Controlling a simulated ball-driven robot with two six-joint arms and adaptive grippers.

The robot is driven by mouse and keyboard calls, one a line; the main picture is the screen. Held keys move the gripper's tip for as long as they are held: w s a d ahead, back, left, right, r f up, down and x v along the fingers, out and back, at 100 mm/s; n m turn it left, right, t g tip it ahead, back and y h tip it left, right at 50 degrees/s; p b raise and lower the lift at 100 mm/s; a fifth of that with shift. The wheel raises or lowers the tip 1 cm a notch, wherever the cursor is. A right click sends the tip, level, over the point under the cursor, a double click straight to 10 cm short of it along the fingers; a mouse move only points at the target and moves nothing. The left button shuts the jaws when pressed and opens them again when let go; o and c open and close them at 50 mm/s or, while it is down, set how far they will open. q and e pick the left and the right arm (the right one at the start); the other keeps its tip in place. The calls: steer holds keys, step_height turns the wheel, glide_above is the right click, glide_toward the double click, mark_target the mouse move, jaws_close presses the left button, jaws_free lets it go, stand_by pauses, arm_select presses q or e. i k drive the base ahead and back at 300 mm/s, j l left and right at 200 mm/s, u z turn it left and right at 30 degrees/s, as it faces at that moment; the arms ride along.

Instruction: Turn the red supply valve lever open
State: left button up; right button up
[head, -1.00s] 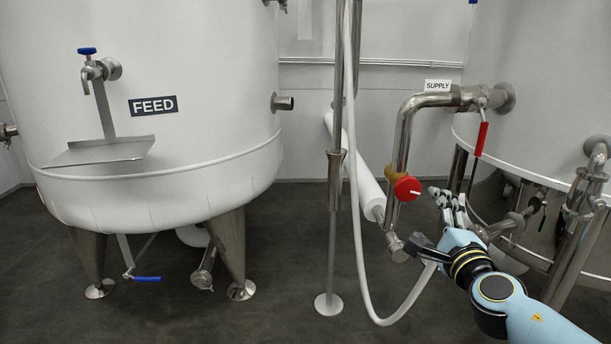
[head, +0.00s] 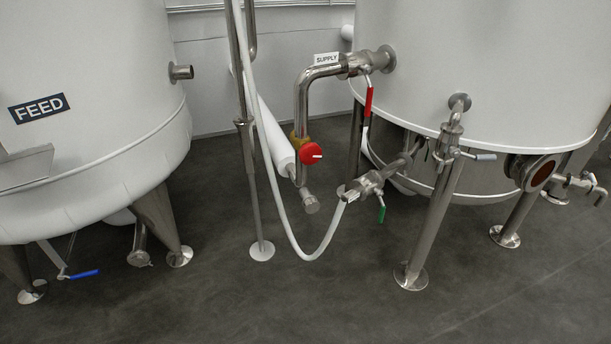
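The red supply valve lever (head: 368,102) hangs down from a steel valve on the pipe entering the right tank. A white label reading SUPPLY (head: 326,58) sits on that pipe, just left of the valve. The lever points almost straight down, across the pipe, close to the tank wall. Neither of my grippers shows in the head view now, and nothing touches the lever.
A round red knob (head: 311,153) sits lower on the supply pipe (head: 302,100). A green-handled valve (head: 381,212) is below. The white hose (head: 299,250) loops near the floor. The FEED tank (head: 85,100) stands left, the right tank (head: 480,70) right. Foreground floor is clear.

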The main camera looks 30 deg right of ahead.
mark_target(365, 70)
steer(key=z, duration=1.4)
